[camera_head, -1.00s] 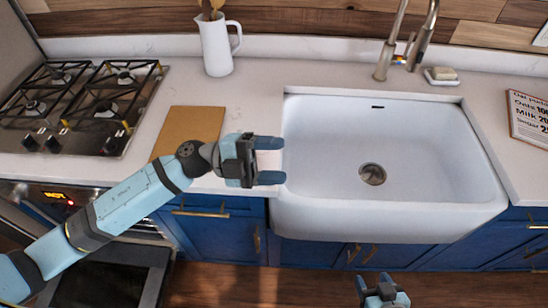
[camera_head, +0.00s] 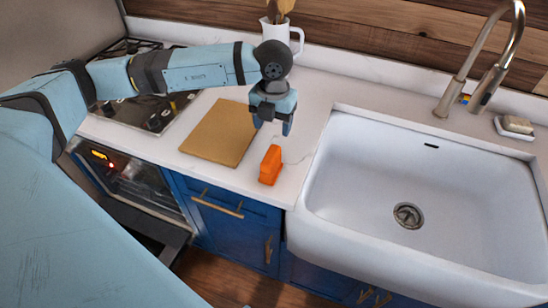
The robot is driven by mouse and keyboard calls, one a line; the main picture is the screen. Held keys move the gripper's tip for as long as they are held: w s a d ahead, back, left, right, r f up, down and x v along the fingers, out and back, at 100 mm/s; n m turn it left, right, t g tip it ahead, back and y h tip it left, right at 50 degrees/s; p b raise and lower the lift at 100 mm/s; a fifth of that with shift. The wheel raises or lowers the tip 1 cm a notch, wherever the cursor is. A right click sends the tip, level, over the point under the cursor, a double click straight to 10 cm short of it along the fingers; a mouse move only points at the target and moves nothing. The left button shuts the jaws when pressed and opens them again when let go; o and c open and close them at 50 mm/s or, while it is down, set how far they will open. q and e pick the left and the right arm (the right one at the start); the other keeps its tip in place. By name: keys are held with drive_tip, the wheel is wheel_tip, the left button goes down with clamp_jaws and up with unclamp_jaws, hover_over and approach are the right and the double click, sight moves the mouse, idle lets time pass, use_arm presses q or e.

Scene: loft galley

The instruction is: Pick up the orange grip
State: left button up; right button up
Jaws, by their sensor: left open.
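The orange grip (camera_head: 270,165) is a small orange block standing on the white counter, between the wooden board and the sink. My left gripper (camera_head: 272,128) is above and behind it, pointing down with its fingers apart. Nothing shows between the fingers, and the gripper is clear of the orange grip. My right gripper is out of the picture.
A wooden board (camera_head: 220,133) lies left of the orange grip. The white sink (camera_head: 318,205) is to the right, with a tall faucet (camera_head: 470,75) behind. A white jug (camera_head: 284,36) with utensils stands at the back. The stove (camera_head: 150,112) is partly behind my left arm.

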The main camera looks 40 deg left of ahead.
sight(273, 150)
use_arm(q)
wheel_tip(273, 150, down, 5)
drive_tip(key=shift+d+r, duration=0.1)
drive_tip(key=shift+r, duration=0.1)
drive_tip(key=shift+s+f+p, duration=0.15)
drive_tip(key=shift+f+p, duration=0.75)
drive_tip(key=shift+f, duration=1.75)
drive_tip(key=c, duration=1)
